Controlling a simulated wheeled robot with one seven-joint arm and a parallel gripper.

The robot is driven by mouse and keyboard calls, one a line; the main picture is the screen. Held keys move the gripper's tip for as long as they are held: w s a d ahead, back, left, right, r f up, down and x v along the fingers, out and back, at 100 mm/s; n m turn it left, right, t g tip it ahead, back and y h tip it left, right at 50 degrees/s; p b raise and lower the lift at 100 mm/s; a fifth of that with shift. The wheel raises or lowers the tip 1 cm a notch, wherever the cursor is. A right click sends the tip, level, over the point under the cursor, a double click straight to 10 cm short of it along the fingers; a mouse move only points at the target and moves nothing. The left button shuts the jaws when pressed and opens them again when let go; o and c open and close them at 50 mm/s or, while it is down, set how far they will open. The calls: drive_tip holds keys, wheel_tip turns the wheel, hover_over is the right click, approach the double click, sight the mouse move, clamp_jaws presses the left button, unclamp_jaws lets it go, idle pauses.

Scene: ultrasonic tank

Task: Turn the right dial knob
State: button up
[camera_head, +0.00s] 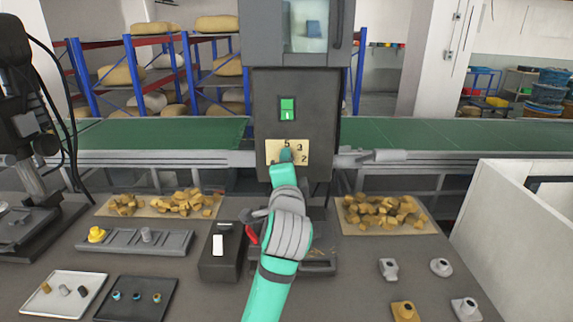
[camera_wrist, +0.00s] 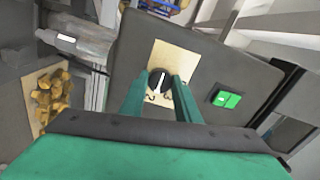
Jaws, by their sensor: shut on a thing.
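The dial knob (camera_wrist: 157,84) is black with a white pointer line and sits on a cream numbered plate (camera_wrist: 172,52) on a dark machine front. In the wrist view my gripper (camera_wrist: 160,82) has its two green fingers on either side of the knob, shut on it. In the head view the plate (camera_head: 271,148) shows the numbers 5, 3 and 2, and my gripper (camera_head: 286,155) is in front of it and hides most of the knob. Only this one dial shows clearly.
A green switch (camera_head: 287,109) is above the plate; it also shows in the wrist view (camera_wrist: 226,98). A green conveyor (camera_head: 430,133) runs behind. Piles of yellow-brown pieces (camera_head: 384,211) lie on the bench, with small trays (camera_head: 60,293) at the left.

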idle(0.3)
drive_tip(key=o, duration=1)
drive_tip(key=shift+o, duration=0.2)
drive_tip(key=shift+s, duration=0.1)
drive_tip(key=s, duration=1)
drive_tip(key=shift+s, duration=0.3)
